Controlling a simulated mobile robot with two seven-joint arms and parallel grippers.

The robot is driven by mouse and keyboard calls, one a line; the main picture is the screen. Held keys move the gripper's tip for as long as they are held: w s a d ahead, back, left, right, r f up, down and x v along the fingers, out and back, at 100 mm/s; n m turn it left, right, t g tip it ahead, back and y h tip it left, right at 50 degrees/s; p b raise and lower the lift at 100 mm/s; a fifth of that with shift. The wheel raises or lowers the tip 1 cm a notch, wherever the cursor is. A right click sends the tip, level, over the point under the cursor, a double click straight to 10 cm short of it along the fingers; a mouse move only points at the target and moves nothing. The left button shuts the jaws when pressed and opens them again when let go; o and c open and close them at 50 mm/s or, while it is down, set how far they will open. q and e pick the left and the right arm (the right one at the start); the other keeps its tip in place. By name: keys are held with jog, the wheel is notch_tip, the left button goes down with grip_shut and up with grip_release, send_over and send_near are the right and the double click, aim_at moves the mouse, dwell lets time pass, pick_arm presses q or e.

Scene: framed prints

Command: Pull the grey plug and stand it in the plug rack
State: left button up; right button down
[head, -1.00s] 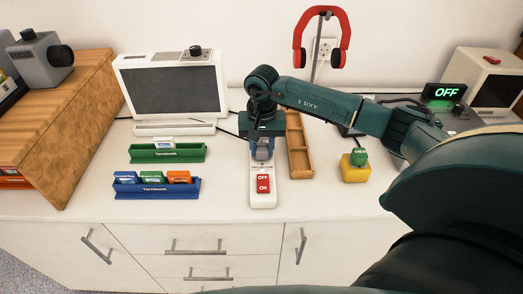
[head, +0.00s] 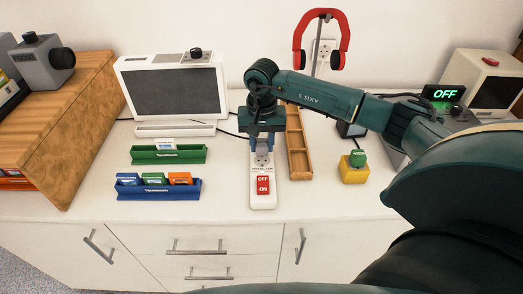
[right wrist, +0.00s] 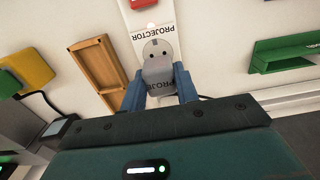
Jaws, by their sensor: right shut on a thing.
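My right gripper (head: 263,147) is over the white power strip (head: 264,203), shut on the grey plug (right wrist: 158,70). In the right wrist view, the plug is between the two blue fingers (right wrist: 159,88). A round socket (head: 262,160) with two holes shows on the strip just in front of the fingers, and the plug is apart from it. In the head view the gripper mostly hides the plug. A wooden tray with compartments (head: 300,165) lies right of the strip; I cannot tell whether it is the plug rack. My left gripper is not in view.
A red OFF/ON switch (head: 263,185) is on the strip's near end. Green (head: 168,156) and blue (head: 158,193) holders lie left. A monitor (head: 172,88) and red headphones (head: 321,40) are behind. The near countertop is clear.

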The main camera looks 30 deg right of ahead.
aim_at(262, 142)
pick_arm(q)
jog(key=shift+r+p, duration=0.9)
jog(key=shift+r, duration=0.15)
pick_arm(e)
jog(key=shift+r, duration=1.9)
